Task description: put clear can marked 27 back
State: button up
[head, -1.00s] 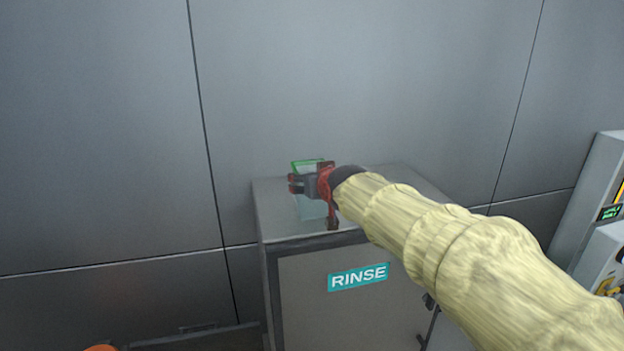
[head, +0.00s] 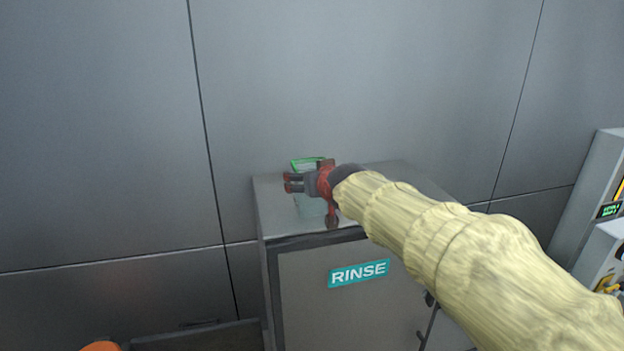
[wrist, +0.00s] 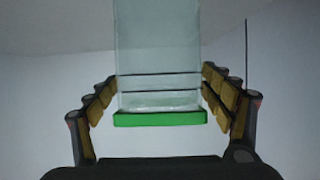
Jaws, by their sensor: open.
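The clear can (head: 308,205) stands on top of the grey cabinet marked RINSE, with a green rim at its top. My gripper (head: 306,186) reaches it from the right and hides part of it. In the wrist view the clear can (wrist: 158,60) lies between the two open fingers of my gripper (wrist: 160,98), its green rim (wrist: 160,118) nearest the palm. No number can be read on the can.
The RINSE cabinet (head: 300,270) has bare top (head: 385,180) behind my arm. A grey panelled wall (head: 350,80) stands close behind it. Grey equipment (head: 600,190) with a small green display is at the right edge. Something orange (head: 101,346) shows at the bottom left.

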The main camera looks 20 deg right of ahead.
jog(key=shift+r, duration=0.2)
jog(key=b+v, duration=0.3)
jog(key=v, duration=0.9)
jog(key=shift+f, duration=0.15)
jog(key=s+f+g, duration=0.4)
jog(key=s+f, duration=0.8)
jog(key=s, duration=0.2)
jog(key=s+f+g, duration=0.3)
jog(key=s+f, duration=0.9)
jog(key=s, duration=0.3)
jog(key=shift+s+f+g, duration=0.35)
jog(key=shift+f+g, duration=0.05)
